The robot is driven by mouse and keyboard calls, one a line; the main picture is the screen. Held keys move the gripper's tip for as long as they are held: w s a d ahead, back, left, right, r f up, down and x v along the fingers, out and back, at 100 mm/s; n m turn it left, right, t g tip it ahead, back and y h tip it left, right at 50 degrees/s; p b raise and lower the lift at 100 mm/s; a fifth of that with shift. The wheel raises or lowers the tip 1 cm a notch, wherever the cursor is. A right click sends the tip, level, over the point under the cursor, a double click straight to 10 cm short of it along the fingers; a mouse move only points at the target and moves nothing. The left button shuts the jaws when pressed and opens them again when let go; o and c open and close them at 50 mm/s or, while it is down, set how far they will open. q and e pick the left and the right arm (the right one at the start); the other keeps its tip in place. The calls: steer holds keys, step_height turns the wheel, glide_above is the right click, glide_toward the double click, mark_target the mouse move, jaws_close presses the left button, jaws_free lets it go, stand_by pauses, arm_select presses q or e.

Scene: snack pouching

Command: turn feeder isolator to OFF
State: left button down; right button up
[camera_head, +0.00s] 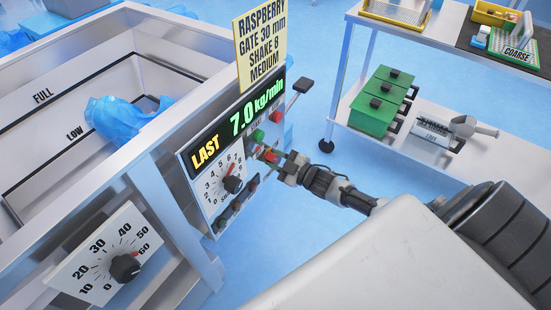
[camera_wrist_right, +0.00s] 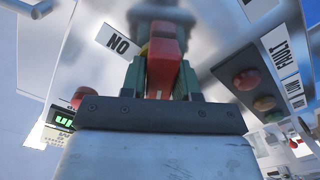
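The feeder isolator's red handle (camera_wrist_right: 163,65) is between the two dark green fingers of my right gripper (camera_wrist_right: 162,82) in the right wrist view. The fingers lie against both its sides, and the gripper looks shut on it. An ON label (camera_wrist_right: 118,42), upside down in this view, is beside the handle. In the head view my right gripper (camera_head: 272,160) reaches the right part of the feeder control panel (camera_head: 212,150), and a little red shows at its fingertips. The gripper partly hides the isolator there. My left gripper is not in view.
The panel has a 7.0 kg/min display (camera_head: 257,108), a dial (camera_head: 233,184) and several buttons close by. A sign (camera_head: 262,45) stands above it. A lever with a dark knob (camera_head: 302,85) sticks out at right. Green boxes (camera_head: 382,100) are on a shelf at right.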

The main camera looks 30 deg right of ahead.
steer(key=o, duration=0.4)
steer(key=shift+c, duration=0.2)
steer(key=shift+s+d, duration=0.15)
steer(key=shift+s, duration=0.2)
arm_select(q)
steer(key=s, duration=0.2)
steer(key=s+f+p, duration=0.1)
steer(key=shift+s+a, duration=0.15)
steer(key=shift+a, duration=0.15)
arm_select(e)
steer(key=v, duration=1)
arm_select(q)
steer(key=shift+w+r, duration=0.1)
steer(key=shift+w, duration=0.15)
arm_select(e)
steer(key=shift+f, duration=0.1)
